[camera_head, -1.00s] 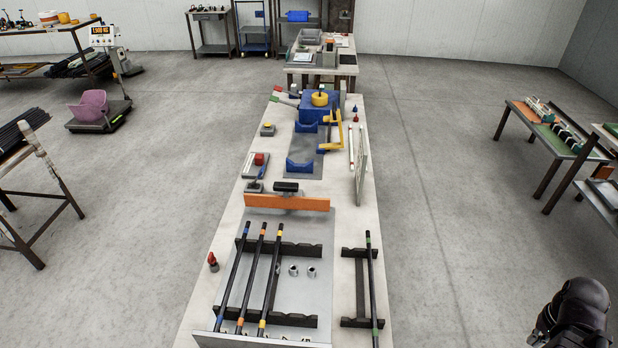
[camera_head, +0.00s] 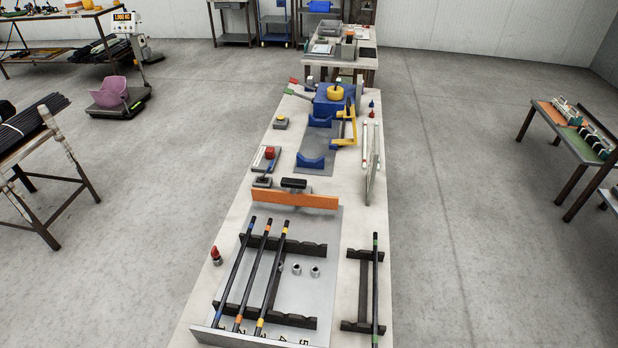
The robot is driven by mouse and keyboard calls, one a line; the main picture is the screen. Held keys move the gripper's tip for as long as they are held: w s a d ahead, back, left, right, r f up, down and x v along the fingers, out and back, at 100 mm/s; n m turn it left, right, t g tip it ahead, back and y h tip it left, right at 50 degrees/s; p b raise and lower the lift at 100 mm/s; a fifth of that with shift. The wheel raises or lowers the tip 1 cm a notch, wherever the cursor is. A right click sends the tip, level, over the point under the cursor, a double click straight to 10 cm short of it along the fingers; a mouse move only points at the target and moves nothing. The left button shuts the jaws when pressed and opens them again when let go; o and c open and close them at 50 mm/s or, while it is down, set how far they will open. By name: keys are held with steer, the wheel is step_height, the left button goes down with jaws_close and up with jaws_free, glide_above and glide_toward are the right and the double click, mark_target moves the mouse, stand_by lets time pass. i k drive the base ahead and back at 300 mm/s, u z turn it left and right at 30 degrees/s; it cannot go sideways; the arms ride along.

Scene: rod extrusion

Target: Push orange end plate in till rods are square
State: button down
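The orange end plate (camera_head: 295,199) stands on edge across the far end of a grey base plate (camera_head: 325,240), with a black handle (camera_head: 294,184) behind it. Three dark rods lie side by side on black notched supports: one with blue bands (camera_head: 236,270), one with orange bands (camera_head: 252,275) and one with yellow bands (camera_head: 271,278). Their far ends are staggered, and a gap shows between them and the orange plate. A grey plate (camera_head: 215,339) stands at the near end. My gripper is not in view.
A green-banded rod (camera_head: 375,285) lies on a separate black rack (camera_head: 362,325) at right. Several metal cylinders (camera_head: 297,269) stand among the supports. A red-tipped object (camera_head: 216,255) is at left. Blue cradles (camera_head: 311,162) and an upright pale panel (camera_head: 374,165) stand farther back.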

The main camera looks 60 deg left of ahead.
mark_target(295, 197)
steer(key=z, duration=0.1)
steer(key=k, duration=1.25)
steer(key=u, duration=2.1)
steer(key=i, duration=0.55)
steer(key=z, duration=0.25)
